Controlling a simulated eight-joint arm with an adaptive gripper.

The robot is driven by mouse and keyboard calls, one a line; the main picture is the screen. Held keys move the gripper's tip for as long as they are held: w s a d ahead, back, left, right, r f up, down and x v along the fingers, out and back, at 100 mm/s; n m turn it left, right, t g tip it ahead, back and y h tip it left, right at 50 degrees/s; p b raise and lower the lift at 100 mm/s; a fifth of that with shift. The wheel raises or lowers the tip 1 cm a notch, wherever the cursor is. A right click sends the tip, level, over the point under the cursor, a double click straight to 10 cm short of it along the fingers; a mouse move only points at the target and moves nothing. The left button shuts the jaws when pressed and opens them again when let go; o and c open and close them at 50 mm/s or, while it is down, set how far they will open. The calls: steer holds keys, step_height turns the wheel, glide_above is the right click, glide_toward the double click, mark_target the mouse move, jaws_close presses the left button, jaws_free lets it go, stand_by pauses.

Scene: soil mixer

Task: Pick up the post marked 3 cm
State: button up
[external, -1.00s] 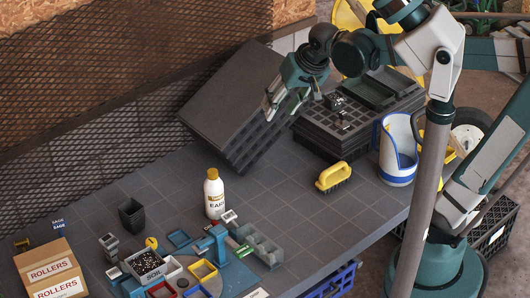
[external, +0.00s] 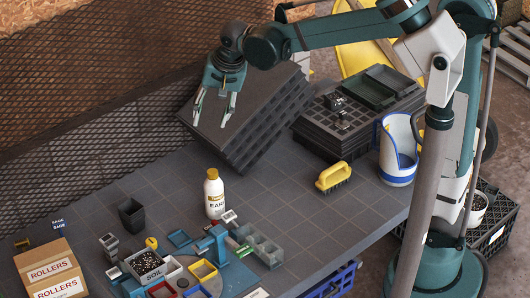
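My gripper (external: 211,122) is open and empty, pointing down in front of the tilted black tray stack and high above the bench. No marking reading 3 cm is legible at this size, so I cannot tell which thing is the post. A small grey upright block (external: 109,245) stands at the left of the cluster of parts. A small piece with a pale top (external: 229,216) stands beside the white bottle. A blue upright (external: 217,242) rises among the coloured frames. My gripper is well above and behind all of these, touching none.
A white bottle (external: 214,195) stands behind the parts cluster. A soil box (external: 149,265), black pot (external: 132,216) and rollers carton (external: 50,272) are at the left. The tilted black tray stack (external: 250,120) is behind my gripper. A yellow brush (external: 333,177) lies right; the bench between is mostly clear.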

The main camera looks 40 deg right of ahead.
steer(key=w+a+f+m+g, duration=0.1)
steer(key=w+a+f+m, duration=0.1)
steer(key=w+a+f, duration=0.55)
steer(key=m+g+h+b, duration=0.1)
steer(key=m+g+b, duration=0.1)
steer(key=m, duration=0.4)
glide_above(109, 240)
step_height(109, 240, down, 24)
steer(key=shift+d+r, duration=0.1)
steer(key=shift+s+a+f, duration=0.1)
steer(key=shift+a+f, duration=0.1)
steer(key=shift+f, duration=0.15)
steer(key=shift+f+b, duration=0.35)
steer(key=shift+f, duration=3.05)
steer(key=shift+w+f, duration=0.2)
steer(key=shift+f, duration=2.4)
